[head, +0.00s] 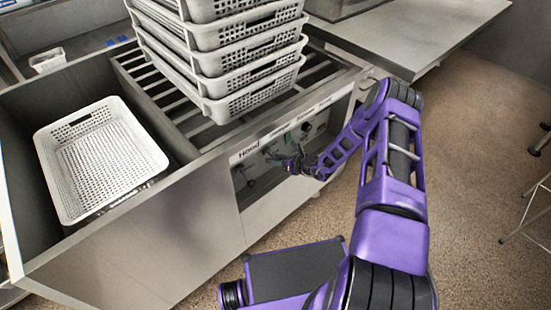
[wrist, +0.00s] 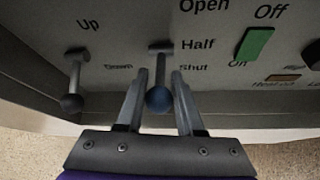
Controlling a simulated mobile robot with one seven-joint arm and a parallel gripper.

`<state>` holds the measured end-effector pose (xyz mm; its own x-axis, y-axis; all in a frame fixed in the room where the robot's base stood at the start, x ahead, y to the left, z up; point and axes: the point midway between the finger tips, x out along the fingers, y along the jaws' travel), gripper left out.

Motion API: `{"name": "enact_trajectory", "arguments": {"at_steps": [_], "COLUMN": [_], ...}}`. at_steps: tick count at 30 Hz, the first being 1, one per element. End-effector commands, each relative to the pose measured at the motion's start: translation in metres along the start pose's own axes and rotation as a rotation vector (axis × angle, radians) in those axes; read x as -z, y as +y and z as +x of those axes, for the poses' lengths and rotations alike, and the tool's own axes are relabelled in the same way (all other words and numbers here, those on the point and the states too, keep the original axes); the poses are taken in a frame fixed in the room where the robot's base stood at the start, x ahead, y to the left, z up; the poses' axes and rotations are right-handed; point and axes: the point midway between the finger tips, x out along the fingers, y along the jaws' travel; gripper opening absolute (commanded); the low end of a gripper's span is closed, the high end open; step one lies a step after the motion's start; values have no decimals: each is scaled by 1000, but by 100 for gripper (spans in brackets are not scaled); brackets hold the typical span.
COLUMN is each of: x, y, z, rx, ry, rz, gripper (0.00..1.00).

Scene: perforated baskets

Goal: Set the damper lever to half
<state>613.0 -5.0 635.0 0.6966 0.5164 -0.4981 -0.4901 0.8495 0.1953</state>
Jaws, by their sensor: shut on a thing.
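The damper lever (wrist: 159,98) has a blue ball knob on a grey stem, left of the labels Open, Half and Shut. Its stem top is level with Half, and its knob hangs downward, lower in the picture than Shut. My gripper (wrist: 159,80) is shut on the lever, with one finger on each side of the stem and knob. In the head view my gripper (head: 297,165) is at the control panel (head: 270,155) on the front of the grey unit. The lever is too small and covered to make out there.
A black-knobbed lever (wrist: 72,102) marked Up and Down is left of my gripper. A green switch (wrist: 255,42) marked Off and On is to the right. Stacked baskets (head: 230,75) stand on the slatted top; another basket (head: 100,160) sits in the left basin.

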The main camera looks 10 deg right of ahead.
Motion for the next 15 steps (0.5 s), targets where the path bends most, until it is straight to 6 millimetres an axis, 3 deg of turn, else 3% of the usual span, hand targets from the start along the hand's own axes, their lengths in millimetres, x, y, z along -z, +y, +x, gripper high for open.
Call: {"name": "enact_trajectory", "arguments": {"at_steps": [7, 8, 12, 15], "x": [2, 2, 1, 1], "y": [-1, -1, 0, 0], "z": [0, 0, 0, 0], "rx": [1, 1, 1, 0], "ry": [3, 3, 2, 1], "rz": [0, 0, 0, 0], "gripper": [0, 38, 63, 66]}}
